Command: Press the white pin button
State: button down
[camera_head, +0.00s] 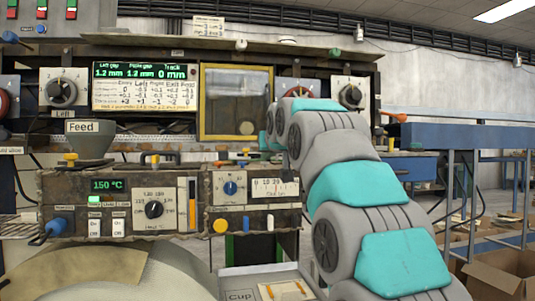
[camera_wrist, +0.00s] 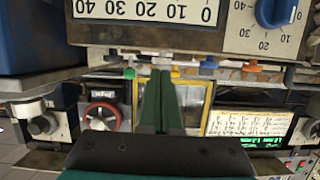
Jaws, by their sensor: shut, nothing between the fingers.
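The near control panel (camera_head: 115,210) carries switches and dials. A yellow-framed window (camera_head: 236,103) stands behind. A blue table (camera_head: 470,137) and cardboard boxes (camera_head: 492,275) are at right.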

jog(key=shift+f, duration=0.1)
jog(key=shift+f+b, duration=0.65)
jog(key=shift+f, duration=0.45)
jog(key=shift+r+p, duration=0.5)
jog(key=shift+r, duration=0.15)
jog(key=r+p, duration=0.1)
jog(key=r, duration=0.1)
jog(key=r+p, duration=0.1)
jog(key=r, duration=0.1)
jog(key=shift+s+d, duration=0.15)
jog(key=shift+s, duration=0.05)
jog(key=b+v, duration=0.1)
jog(key=v, duration=0.8)
jog(key=shift+s, duration=0.35)
jog(key=shift+d, duration=0.1)
